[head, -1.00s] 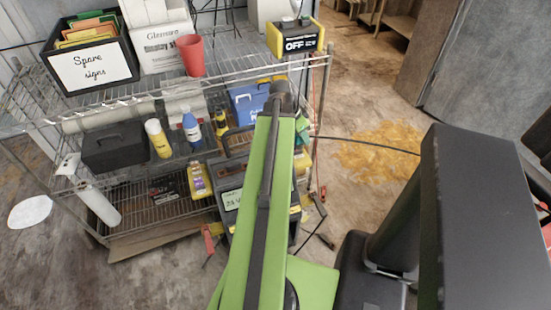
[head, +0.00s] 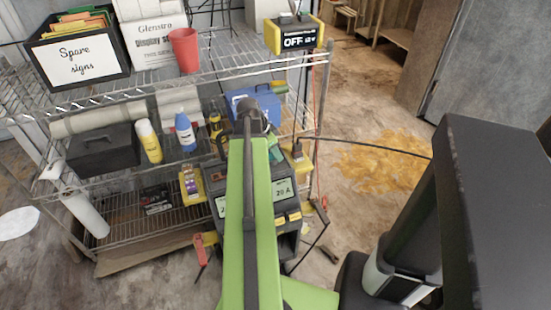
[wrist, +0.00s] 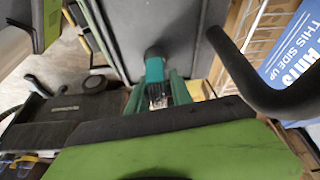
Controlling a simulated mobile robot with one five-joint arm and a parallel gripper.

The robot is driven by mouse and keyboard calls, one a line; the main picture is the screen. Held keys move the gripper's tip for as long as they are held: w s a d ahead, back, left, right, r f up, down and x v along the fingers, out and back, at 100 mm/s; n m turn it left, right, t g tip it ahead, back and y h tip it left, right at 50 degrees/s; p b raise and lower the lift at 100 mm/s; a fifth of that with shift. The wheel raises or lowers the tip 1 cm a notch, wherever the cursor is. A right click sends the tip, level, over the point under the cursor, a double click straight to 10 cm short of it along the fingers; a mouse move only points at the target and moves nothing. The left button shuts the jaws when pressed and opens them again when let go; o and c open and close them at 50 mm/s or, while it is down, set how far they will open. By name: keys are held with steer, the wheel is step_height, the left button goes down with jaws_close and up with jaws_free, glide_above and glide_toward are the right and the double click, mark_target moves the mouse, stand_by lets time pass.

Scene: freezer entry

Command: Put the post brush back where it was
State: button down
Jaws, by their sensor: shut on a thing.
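The post brush (wrist: 155,70), teal with a dark end and pale bristles, sits between my gripper's green fingers (wrist: 158,90) in the wrist view. My gripper is shut on it. In the head view my own green arm hides most of the gripper, near the blue box on the middle shelf; only a bit of green shows beside the arm. The brush cannot be made out clearly there. A dark charger (head: 285,205) with a "20 A" label stands below, partly behind the arm.
A wire shelf rack holds a blue box (head: 243,98), a blue bottle (head: 185,132), a yellow bottle (head: 149,142) and a black case (head: 103,150). On top are a red cup (head: 185,50) and a yellow-black "OFF" unit (head: 293,36). A dark curved bar (wrist: 250,75) crosses the wrist view.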

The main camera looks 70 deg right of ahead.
steer(key=shift+f, duration=0.1)
steer(key=c, duration=1.1)
jaws_free()
steer(key=shift+c, duration=0.2)
steer(key=shift+r, duration=0.4)
steer(key=p+v, duration=1.1)
steer(key=shift+w+a+r, duration=0.15)
steer(key=shift+a+r, duration=0.05)
steer(key=shift+r, duration=0.1)
